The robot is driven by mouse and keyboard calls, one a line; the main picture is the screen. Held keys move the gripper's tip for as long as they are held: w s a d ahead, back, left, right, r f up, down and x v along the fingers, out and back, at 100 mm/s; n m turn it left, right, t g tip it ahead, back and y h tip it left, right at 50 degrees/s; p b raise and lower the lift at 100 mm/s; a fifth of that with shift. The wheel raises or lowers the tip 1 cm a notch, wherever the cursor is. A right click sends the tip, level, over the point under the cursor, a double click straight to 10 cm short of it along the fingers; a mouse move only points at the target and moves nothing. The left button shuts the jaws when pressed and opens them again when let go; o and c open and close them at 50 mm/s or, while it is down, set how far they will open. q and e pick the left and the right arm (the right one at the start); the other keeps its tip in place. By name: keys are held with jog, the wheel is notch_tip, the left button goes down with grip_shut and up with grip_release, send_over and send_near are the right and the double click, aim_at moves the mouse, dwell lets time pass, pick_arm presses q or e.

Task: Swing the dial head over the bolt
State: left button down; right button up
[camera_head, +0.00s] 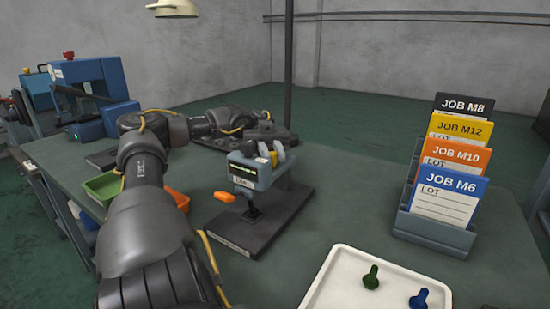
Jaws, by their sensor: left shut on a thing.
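The dial head (256,172) is a blue-grey box with a lit display. It stands over a dark base plate (244,238) in the middle of the bench. A small black upright piece (252,213) is just under the head's front; I cannot tell for sure whether it is the bolt. An orange piece (224,197) sticks out left of it. My left arm reaches in from the bottom left and bends right. Its gripper (275,152) is at the back of the dial head, shut on it, with the fingertips partly hidden. My right gripper is out of view.
A white tray (330,287) at the front holds a green (371,278) and a blue bolt-like piece (419,299). A rack (433,232) of job cards stands right. Green (101,186) and orange bins are left, partly behind my arm. A blue machine (88,82) is back left.

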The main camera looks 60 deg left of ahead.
pick_arm(q)
jog(key=shift+f, duration=0.1)
dwell(0.3)
jog(key=c, duration=1.3)
grip_release()
jog(key=shift+c, duration=0.2)
